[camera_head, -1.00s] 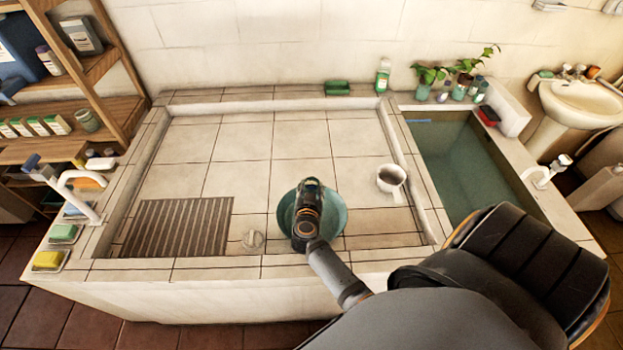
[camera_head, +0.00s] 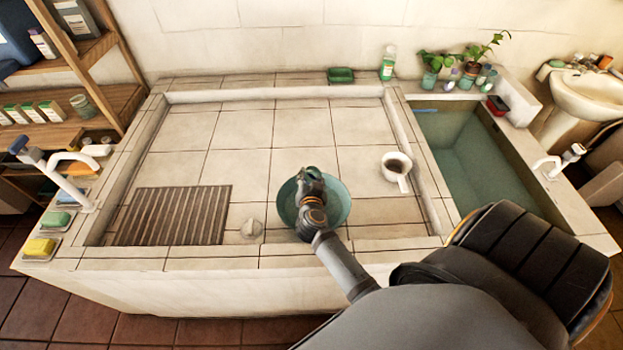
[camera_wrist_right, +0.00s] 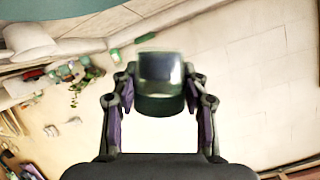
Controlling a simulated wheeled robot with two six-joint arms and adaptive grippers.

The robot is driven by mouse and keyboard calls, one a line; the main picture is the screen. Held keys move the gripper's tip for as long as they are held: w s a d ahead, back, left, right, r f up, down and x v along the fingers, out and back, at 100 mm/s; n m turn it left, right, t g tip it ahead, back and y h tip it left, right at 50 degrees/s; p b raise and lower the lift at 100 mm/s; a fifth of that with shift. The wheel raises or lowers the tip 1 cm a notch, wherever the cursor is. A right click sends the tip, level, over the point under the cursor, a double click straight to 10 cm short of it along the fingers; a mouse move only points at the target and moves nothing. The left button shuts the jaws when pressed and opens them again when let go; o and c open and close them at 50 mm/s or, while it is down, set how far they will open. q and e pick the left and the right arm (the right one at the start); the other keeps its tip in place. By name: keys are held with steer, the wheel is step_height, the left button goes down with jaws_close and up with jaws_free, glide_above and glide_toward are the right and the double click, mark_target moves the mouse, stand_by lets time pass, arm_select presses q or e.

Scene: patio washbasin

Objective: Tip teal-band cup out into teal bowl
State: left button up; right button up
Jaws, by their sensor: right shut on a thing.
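The teal bowl (camera_head: 341,207) stands on the tiled counter near its front edge, partly hidden by my right gripper. My right gripper (camera_head: 311,176) is over the bowl in the head view. In the right wrist view, its two fingers are shut on the cup (camera_wrist_right: 160,87), which has a dark green-teal band and a pale, shiny part. The cup is mostly hidden by the gripper in the head view, so its tilt and contents cannot be told. My left gripper is not in view.
A white mug (camera_head: 397,168) with dark contents stands right of the bowl. A small pale knob-like thing (camera_head: 251,229) and a slatted grate (camera_head: 170,215) lie to the left. A water basin (camera_head: 480,165) is at the right. The counter behind the bowl is clear.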

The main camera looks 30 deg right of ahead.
steer(key=shift+a+f+m+b, duration=0.1)
steer(key=shift+f+m+b, duration=0.45)
steer(key=shift+b, duration=0.65)
steer(key=b, duration=0.1)
steer(key=m+y+b, duration=0.1)
steer(key=b, duration=0.1)
steer(key=shift+w+a+f+t, duration=0.1)
steer(key=shift+f+t, duration=0.2)
steer(key=shift+f, duration=0.05)
steer(key=m+b, duration=0.1)
steer(key=b, duration=0.2)
steer(key=f+m+t+y+b, duration=0.1)
steer(key=b, duration=0.2)
steer(key=m+b, duration=0.2)
steer(key=b, duration=0.2)
steer(key=shift+w+a+f+y, duration=0.15)
steer(key=shift+w+a+y, duration=0.05)
steer(key=shift+a+y, duration=0.1)
steer(key=shift+a+f+m+t+y+b, duration=0.1)
steer(key=shift+f+m+t+y+b, duration=0.2)
steer(key=shift+m+t+y+b, duration=0.55)
steer(key=shift+f+m+t+h+b, duration=0.25)
steer(key=shift+m+t+b, duration=0.1)
steer(key=shift+m, duration=0.85)
steer(key=m+b, duration=0.1)
steer(key=m+t+b, duration=0.1)
steer(key=m, duration=0.1)
steer(key=shift+r+b, duration=0.4)
steer(key=shift+r+m+b, duration=0.2)
steer(key=shift+m+b, duration=0.1)
